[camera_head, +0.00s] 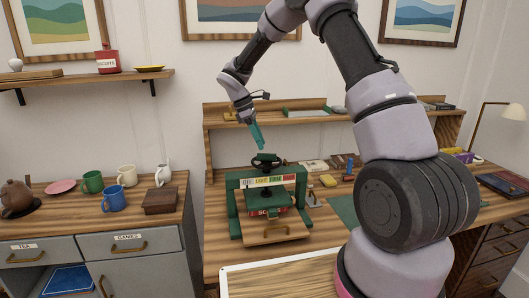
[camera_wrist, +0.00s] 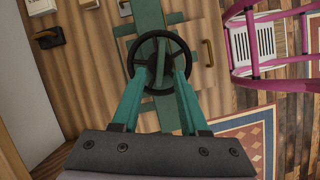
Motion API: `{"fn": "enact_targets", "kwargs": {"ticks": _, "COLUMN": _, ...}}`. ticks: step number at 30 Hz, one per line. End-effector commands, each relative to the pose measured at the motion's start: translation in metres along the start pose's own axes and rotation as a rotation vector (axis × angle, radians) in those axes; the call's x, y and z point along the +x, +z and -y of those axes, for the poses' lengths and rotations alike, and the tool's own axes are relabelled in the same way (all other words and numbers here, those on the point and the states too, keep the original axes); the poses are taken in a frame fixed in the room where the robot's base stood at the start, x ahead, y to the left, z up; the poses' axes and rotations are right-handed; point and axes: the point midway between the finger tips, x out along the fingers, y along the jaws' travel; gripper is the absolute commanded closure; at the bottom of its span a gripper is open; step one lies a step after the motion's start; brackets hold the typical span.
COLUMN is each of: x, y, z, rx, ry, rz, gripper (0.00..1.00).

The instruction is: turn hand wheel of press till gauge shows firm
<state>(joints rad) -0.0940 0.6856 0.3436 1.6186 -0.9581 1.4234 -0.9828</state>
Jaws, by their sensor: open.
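A green press (camera_head: 236,198) stands on the wooden desk, with a black hand wheel (camera_head: 266,160) on top. A gauge strip (camera_head: 268,182) with coloured, lettered bands runs across its front; I cannot make out a pointer on it. My gripper (camera_head: 261,146) is above the wheel, pointing down, with teal fingers. In the wrist view, my open gripper (camera_wrist: 158,85) has its fingertips apart over the near part of the wheel (camera_wrist: 158,38). I cannot tell whether they touch it.
A board with a handle (camera_head: 275,232) lies at the front of the press. A small yellow object (camera_head: 328,180) and other small items lie to its right. Mugs (camera_head: 115,198) and a brown box (camera_head: 160,200) stand on the left cabinet. A raised shelf (camera_head: 300,120) runs behind the press.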

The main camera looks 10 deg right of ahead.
Motion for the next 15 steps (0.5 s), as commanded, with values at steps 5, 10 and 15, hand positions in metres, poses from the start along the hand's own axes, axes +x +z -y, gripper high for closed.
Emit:
{"fn": "enact_targets", "kwargs": {"ticks": 5, "x": 0.03, "y": 0.001, "z": 0.0, "rx": 0.001, "ry": -0.002, "rz": 0.002, "gripper": 0.56}}
{"fn": "enact_targets", "kwargs": {"ticks": 10, "x": 0.045, "y": 0.001, "z": 0.0, "rx": 0.002, "ry": 0.0, "rz": 0.001, "gripper": 0.56}}
{"fn": "enact_targets", "kwargs": {"ticks": 15, "x": 0.048, "y": 0.0, "z": 0.0, "rx": 0.001, "ry": 0.001, "rz": -0.001, "gripper": 0.56}}
